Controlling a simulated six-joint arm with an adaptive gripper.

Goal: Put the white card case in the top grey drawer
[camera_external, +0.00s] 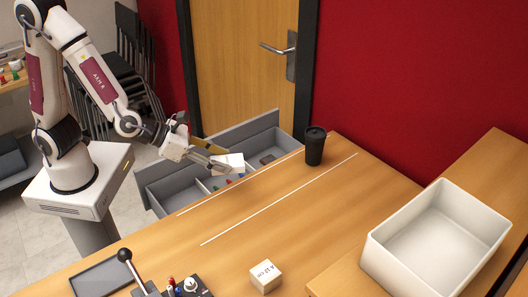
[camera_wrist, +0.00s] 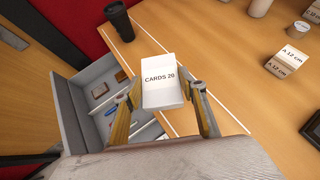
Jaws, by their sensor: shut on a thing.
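The white card case (camera_wrist: 160,80), labelled "CARDS 20", is between the two fingers of my gripper (camera_wrist: 162,100) in the wrist view. My gripper is shut on it and holds it up. In the external view the card case (camera_external: 231,161) and my gripper (camera_external: 222,166) are above the open grey drawer (camera_external: 168,190), near the table edge. The drawer (camera_wrist: 68,92) shows its compartments in the wrist view, to the left of the case. It holds a brown item, a blue item and other small things. My gripper and the case hide part of the drawer.
A black cup (camera_external: 314,146) stands on the wooden table (camera_external: 300,215) near the drawer's right end. A white box labelled "A 12 cm" (camera_external: 266,276), a lever device (camera_external: 135,270), a grey tray (camera_external: 100,276) and a large white bin (camera_external: 435,240) are farther off. Mid-table is clear.

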